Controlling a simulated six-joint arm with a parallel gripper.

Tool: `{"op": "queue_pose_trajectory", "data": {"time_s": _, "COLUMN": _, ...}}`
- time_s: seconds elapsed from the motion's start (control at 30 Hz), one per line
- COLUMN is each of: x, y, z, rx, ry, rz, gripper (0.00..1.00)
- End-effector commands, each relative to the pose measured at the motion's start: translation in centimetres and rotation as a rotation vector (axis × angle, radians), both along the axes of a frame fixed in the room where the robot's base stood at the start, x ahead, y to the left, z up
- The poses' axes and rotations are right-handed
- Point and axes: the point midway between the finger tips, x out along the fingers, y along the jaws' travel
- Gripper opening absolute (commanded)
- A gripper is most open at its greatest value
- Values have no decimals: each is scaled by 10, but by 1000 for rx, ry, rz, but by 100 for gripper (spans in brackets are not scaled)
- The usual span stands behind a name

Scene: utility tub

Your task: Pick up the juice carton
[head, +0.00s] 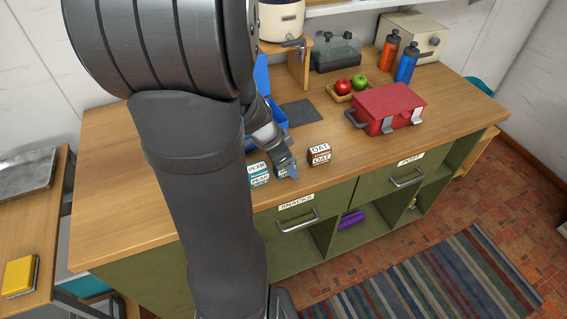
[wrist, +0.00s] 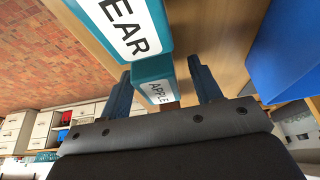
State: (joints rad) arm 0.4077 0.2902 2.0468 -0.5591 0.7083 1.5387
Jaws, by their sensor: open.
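A teal carton labelled PEAR (head: 258,170) stands near the front edge of the wooden counter; it is large and close in the wrist view (wrist: 125,25). A second teal carton labelled APPLE (wrist: 156,80) shows in the wrist view between my fingers, partly covered by the pear carton. In the head view my gripper hides most of it. My gripper (head: 287,170) is down at the cartons, just right of the pear carton. In the wrist view my gripper (wrist: 163,88) is open, with one finger each side of the apple carton. Contact cannot be made out.
A brown OAT carton (head: 319,156) stands close to the right of my gripper. A red lunch box (head: 388,104), a tray with two apples (head: 351,86) and two bottles (head: 407,63) are farther back. A blue bin (wrist: 292,50) is beside my gripper. The counter's left end is clear.

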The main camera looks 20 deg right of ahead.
Motion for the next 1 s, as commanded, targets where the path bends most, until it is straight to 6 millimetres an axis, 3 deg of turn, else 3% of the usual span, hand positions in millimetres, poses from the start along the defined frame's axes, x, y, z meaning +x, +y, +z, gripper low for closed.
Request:
{"op": "queue_pose_trajectory", "data": {"time_s": 0.33, "x": 0, "y": -3, "z": -7, "rx": 0, "ry": -1, "rz": 0, "gripper": 58}}
{"op": "queue_pose_trajectory", "data": {"time_s": 0.6, "x": 0, "y": -3, "z": -7, "rx": 0, "ry": -1, "rz": 0, "gripper": 8}}
{"op": "queue_pose_trajectory", "data": {"time_s": 1.0, "x": 0, "y": -3, "z": 0, "rx": -1, "ry": -2, "rz": 1, "gripper": 8}}
